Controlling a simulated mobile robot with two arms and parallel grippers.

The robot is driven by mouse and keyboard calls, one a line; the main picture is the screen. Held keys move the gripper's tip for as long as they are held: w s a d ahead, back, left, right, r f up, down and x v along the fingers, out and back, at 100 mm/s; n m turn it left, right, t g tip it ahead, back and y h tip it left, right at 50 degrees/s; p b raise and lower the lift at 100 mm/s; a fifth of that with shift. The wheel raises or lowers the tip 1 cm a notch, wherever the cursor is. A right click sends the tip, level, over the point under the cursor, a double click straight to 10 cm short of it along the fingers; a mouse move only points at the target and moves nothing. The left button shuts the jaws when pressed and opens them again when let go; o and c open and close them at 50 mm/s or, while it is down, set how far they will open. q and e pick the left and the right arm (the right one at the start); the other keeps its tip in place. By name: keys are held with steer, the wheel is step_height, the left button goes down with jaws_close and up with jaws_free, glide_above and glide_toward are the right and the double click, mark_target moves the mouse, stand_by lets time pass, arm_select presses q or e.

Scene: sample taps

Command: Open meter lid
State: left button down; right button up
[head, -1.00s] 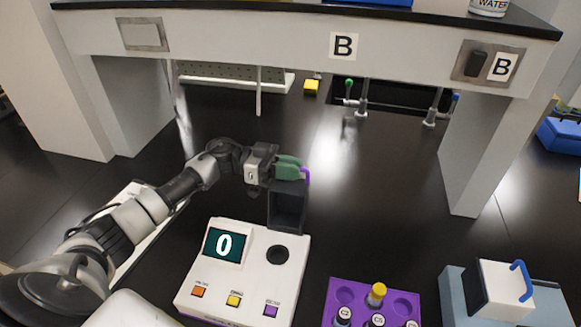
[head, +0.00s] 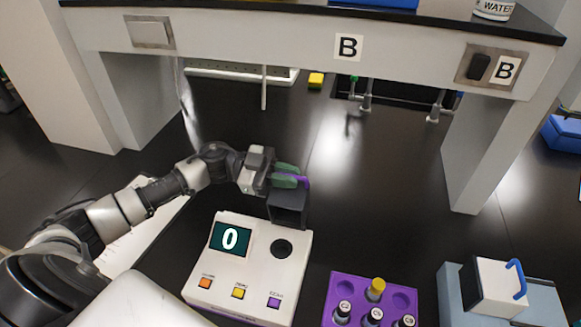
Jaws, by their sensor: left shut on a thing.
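The meter (head: 223,278) is a white box with a display reading 0, several coloured buttons and a round dark well (head: 282,248). Its dark lid (head: 288,208) stands raised at the back edge, behind the well, and the well is uncovered. A purple tab (head: 304,182) shows at the lid's top. My left gripper (head: 291,178), with green fingers, is shut on this tab at the top of the lid. The fingers partly hide the tab. My right gripper is not in view.
A purple rack (head: 333,290) with several capped vials stands right of the meter. Further right is a blue-grey box (head: 453,290) with a white, blue-handled lid. The dark bench between is clear.

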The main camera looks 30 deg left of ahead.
arm_select(q)
steer(key=shift+s+r, duration=0.2)
steer(key=shift+s, duration=0.15)
steer(key=c, duration=1.2)
jaws_free()
steer(key=shift+f, duration=0.15)
steer(key=shift+s+a+f, duration=0.1)
steer(key=shift+a, duration=0.2)
steer(key=b+v, duration=0.3)
steer(key=v, duration=0.7)
steer(key=shift+b, duration=0.4)
